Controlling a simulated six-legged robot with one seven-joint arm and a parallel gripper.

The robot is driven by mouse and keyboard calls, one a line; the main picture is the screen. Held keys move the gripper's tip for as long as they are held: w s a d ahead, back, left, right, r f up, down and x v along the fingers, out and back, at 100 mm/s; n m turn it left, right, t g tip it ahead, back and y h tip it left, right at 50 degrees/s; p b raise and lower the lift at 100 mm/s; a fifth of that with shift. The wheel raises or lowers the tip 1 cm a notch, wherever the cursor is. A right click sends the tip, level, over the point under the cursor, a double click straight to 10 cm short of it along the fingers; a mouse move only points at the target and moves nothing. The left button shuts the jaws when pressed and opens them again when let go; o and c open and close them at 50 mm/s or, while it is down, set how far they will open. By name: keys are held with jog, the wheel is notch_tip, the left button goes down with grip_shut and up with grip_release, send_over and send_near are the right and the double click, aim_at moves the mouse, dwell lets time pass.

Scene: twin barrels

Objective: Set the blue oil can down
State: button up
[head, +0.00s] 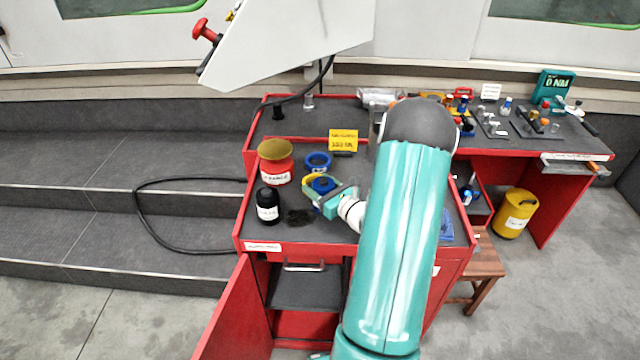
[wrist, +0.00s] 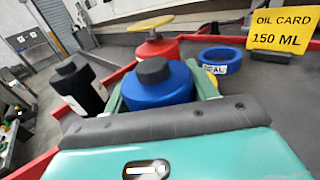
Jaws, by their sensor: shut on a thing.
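The blue oil can (wrist: 158,88) with a black cap stands upright in the wrist view, between the green jaws of my gripper (wrist: 160,98). In the head view my gripper (head: 327,192) is over the grey top of the red bench (head: 350,222), shut on the blue can (head: 322,185), which shows only in part. A yellow ring (head: 308,181) shows beside or beneath the can. The can's base is hidden, so I cannot tell whether it touches the bench top or the ring.
A black bottle (head: 268,206) and a red can (head: 276,165) with a yellowish top stand left of the gripper. A blue ring (head: 318,162) lies behind it, near a yellow card (head: 343,140). A dark patch (head: 299,216) lies in front. A black hose (head: 140,205) loops over the steps.

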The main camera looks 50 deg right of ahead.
jog(key=shift+a+r, duration=0.2)
jog(key=shift+a, duration=0.05)
jog(key=shift+d+f, duration=0.15)
jog(key=shift+f, duration=0.05)
jog(key=o, duration=1.3)
